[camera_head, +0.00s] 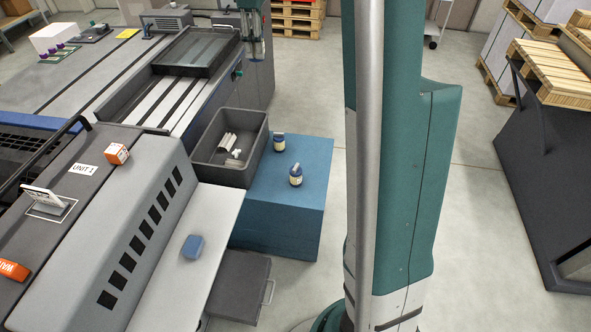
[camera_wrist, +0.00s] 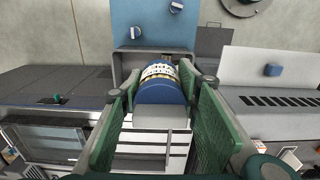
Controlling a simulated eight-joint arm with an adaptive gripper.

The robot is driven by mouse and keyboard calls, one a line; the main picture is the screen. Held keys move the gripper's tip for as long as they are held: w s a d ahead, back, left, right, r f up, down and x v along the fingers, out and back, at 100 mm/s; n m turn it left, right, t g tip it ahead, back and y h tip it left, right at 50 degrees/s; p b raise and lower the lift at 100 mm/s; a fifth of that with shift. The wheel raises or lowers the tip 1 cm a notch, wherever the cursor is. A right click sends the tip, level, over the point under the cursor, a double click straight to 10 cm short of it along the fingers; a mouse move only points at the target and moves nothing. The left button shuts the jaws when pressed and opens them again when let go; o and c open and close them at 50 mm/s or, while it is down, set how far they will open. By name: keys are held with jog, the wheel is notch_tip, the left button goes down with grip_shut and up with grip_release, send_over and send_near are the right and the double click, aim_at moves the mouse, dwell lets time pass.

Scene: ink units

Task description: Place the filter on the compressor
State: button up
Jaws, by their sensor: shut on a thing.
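My gripper (camera_wrist: 160,90) shows in the wrist view with a green-padded finger on each side of a round blue-ended thing with a white and yellow label, which I take to be the filter (camera_wrist: 158,93). It is shut on it and holds it above the machine. In the head view my gripper (camera_head: 252,28) is small at the top edge, and the filter cannot be made out there. A grey boxy unit (camera_head: 167,22) on the far end of the machine may be the compressor; I cannot tell for sure.
A grey bin (camera_head: 207,160) with white pieces stands beside a blue block (camera_head: 305,185) bearing two bottles (camera_head: 296,175). A blue sponge-like block (camera_head: 193,247) lies on the pale shelf. A white box (camera_head: 56,38) and small coloured items stand at far left.

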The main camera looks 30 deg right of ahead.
jog(key=s+d+b, duration=0.1)
jog(key=d, duration=0.5)
send_over(280, 164)
notch_tip(280, 164, down, 45)
dwell(0.3)
jog(key=shift+f+b, duration=0.75)
jog(key=shift+f, duration=2.35)
jog(key=shift+f+b, duration=0.4)
jog(key=shift+f, duration=1.45)
jog(key=shift+f, duration=0.1)
